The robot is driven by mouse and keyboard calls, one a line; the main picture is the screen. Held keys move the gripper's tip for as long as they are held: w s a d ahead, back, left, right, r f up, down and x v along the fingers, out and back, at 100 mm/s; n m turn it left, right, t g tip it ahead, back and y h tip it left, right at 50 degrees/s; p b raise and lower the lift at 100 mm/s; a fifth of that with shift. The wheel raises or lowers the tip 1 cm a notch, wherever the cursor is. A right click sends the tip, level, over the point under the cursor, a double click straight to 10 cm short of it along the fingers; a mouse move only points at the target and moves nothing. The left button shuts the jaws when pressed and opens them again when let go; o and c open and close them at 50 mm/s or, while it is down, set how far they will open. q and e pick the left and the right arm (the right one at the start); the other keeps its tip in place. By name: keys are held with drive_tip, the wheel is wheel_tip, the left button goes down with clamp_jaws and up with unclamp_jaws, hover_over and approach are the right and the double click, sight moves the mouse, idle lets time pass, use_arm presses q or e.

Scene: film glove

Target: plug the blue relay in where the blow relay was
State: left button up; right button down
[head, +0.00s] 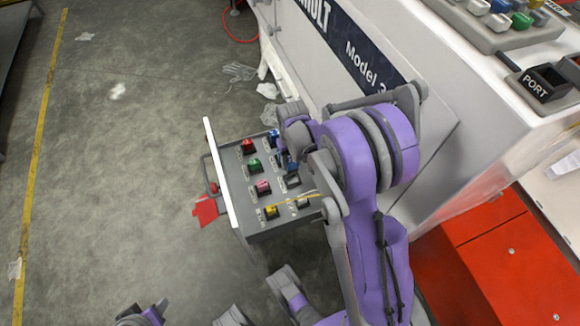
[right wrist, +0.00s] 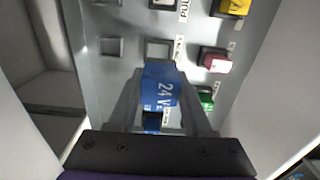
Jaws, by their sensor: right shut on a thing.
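My right gripper (head: 284,159) is over the relay panel (head: 240,190) in the pulled-out drawer. It is shut on a blue relay marked "24 V" (right wrist: 160,84), held between both fingers in the right wrist view. Just beyond the relay's end is an empty square socket (right wrist: 158,48); another empty socket (right wrist: 110,47) is left of it. I cannot tell whether the relay touches the panel, and I cannot read the sockets' labels. A second blue relay (head: 271,138) sits in the panel's top row.
Red (head: 248,147), green (head: 254,166), pink (head: 262,188) and yellow (head: 270,211) relays stand in a column beside the sockets. The white machine wall (head: 320,75) rises behind the drawer.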

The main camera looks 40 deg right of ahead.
sight(292, 170)
drive_tip(key=shift+d+f, duration=0.1)
drive_tip(key=shift+d, duration=0.05)
idle(0.3)
drive_tip(key=shift+f+b, duration=2.05)
drive_tip(key=shift+f, duration=0.8)
drive_tip(key=shift+f+b, duration=1.3)
drive_tip(key=shift+f, duration=0.3)
drive_tip(key=shift+c, duration=1.3)
unclamp_jaws()
wheel_tip(292, 170, up, 11)
drive_tip(key=p, duration=0.3)
